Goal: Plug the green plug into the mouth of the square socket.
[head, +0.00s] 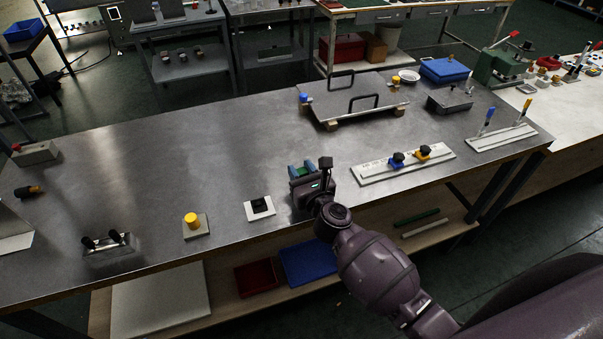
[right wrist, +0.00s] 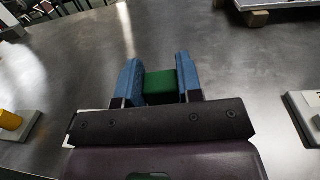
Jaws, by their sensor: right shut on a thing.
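My right gripper (head: 302,170) is shut on the green plug, with its blue fingers on either side of it. In the right wrist view the green plug (right wrist: 160,83) sits between the two fingertips (right wrist: 160,80). My left gripper is out of view.
A yellow cylinder on a grey base (head: 192,221) stands further left. A plate with two black handles (head: 352,99) is behind. The table's middle is clear.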

